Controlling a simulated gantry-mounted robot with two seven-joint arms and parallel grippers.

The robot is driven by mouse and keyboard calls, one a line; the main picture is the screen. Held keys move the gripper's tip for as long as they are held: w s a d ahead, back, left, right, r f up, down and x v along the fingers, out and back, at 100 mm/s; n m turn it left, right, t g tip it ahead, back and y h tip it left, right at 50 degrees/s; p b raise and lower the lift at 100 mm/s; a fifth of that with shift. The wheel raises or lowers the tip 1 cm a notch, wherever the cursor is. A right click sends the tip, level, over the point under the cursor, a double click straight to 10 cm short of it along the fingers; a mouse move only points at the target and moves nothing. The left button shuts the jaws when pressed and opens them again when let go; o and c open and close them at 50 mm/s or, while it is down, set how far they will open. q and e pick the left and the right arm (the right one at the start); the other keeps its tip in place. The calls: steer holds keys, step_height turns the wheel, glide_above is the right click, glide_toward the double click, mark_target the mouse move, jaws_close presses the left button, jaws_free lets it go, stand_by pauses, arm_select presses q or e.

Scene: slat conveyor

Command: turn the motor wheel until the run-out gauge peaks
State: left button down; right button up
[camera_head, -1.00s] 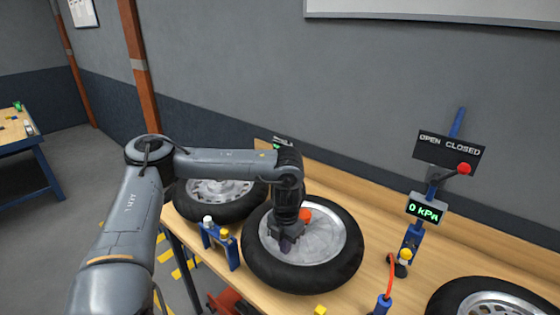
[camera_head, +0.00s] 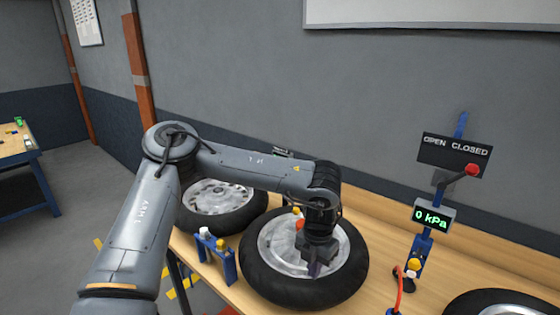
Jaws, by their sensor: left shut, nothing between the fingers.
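The motor wheel (camera_head: 268,283) is most likely the middle one, a black tyre with a silver disc hub, lying flat on the wooden bench. An orange-red knob (camera_head: 299,224) shows on its hub, partly hidden by my wrist. My left gripper (camera_head: 315,270) is shut and empty, pointing down over the right front part of the hub. I cannot tell whether its tips touch the hub. My right gripper is out of view.
Another wheel (camera_head: 240,212) lies to the left, and part of a third (camera_head: 500,304) at lower right. A blue stand (camera_head: 216,255) is close to the middle wheel's left side. A blue post carries a "0 kPa" display (camera_head: 432,215) and an "OPEN CLOSED" sign (camera_head: 455,154).

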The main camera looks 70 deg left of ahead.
mark_target(313, 283)
arm_select(q)
steer(key=shift+f, duration=0.2)
steer(key=shift+f+b, duration=1)
steer(key=shift+f, duration=0.35)
steer(key=shift+s+a+r, duration=0.1)
steer(key=shift+s+r, duration=0.05)
steer(key=shift+s+a+p, duration=0.1)
steer(key=shift+s+p, duration=0.05)
steer(key=shift+p, duration=0.2)
steer(key=shift+s+a+r+p, duration=0.1)
steer(key=shift+s+a+p, duration=0.25)
steer(key=shift+s+p, duration=0.3)
steer(key=shift+s+a+p, duration=0.3)
steer(key=shift+s+p, duration=0.15)
steer(key=shift+s, duration=0.25)
steer(key=shift+s+a+p, duration=0.45)
steer(key=shift+s+p, duration=0.4)
steer(key=shift+p, duration=0.25)
steer(key=shift+s+a+p, duration=0.2)
steer(key=shift+s+p, duration=0.25)
steer(key=shift+f, duration=0.2)
